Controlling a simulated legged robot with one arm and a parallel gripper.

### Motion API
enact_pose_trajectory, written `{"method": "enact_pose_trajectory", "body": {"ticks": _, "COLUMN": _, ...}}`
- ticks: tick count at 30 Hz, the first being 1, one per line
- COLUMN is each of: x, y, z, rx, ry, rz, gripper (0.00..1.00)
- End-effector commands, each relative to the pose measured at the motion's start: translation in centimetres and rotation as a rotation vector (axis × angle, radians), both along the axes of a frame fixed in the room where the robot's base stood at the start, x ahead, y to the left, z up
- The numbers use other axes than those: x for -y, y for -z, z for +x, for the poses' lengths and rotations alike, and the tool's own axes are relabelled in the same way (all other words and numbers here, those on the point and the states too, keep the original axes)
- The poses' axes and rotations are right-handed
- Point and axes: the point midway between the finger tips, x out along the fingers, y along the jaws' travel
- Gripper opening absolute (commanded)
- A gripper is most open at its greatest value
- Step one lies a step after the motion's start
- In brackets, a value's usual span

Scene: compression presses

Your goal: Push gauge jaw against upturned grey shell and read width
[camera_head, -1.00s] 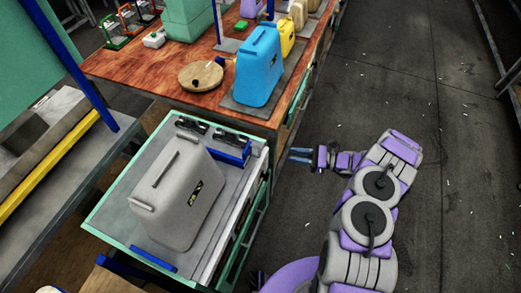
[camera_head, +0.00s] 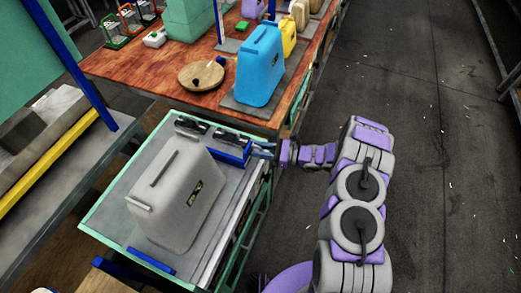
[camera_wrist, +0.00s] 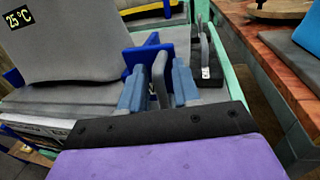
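The grey shell (camera_head: 180,195) stands on the green-edged cart, with a black and yellow label on its side. Its lower part shows in the wrist view (camera_wrist: 70,45), where the label reads 25 °C. The blue gauge jaw (camera_head: 232,152) is at the cart's right side, apart from the shell in the head view; in the wrist view the blue jaw plate (camera_wrist: 146,54) is just ahead of my fingers. My gripper (camera_head: 263,150) is at the jaw's right end. In the wrist view its blue fingers (camera_wrist: 158,85) are spread around an upright grey handle; contact is unclear.
Two black-based handles (camera_head: 190,125) sit at the cart's back. A blue rail (camera_head: 150,260) lies along its front. The wooden bench (camera_head: 150,75) behind carries a blue canister (camera_head: 260,65) and a round board (camera_head: 202,76).

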Motion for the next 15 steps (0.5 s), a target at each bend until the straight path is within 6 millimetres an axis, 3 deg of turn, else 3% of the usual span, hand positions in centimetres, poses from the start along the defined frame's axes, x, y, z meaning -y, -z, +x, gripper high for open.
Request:
{"method": "enact_pose_trajectory", "body": {"ticks": 5, "x": 0.01, "y": -0.03, "z": 0.01, "rx": 0.001, "ry": 0.000, "rz": 0.000, "gripper": 0.31}}
{"method": "enact_pose_trajectory", "body": {"ticks": 15, "x": 0.02, "y": -0.03, "z": 0.00, "rx": 0.001, "ry": -0.001, "rz": 0.000, "gripper": 0.00}}
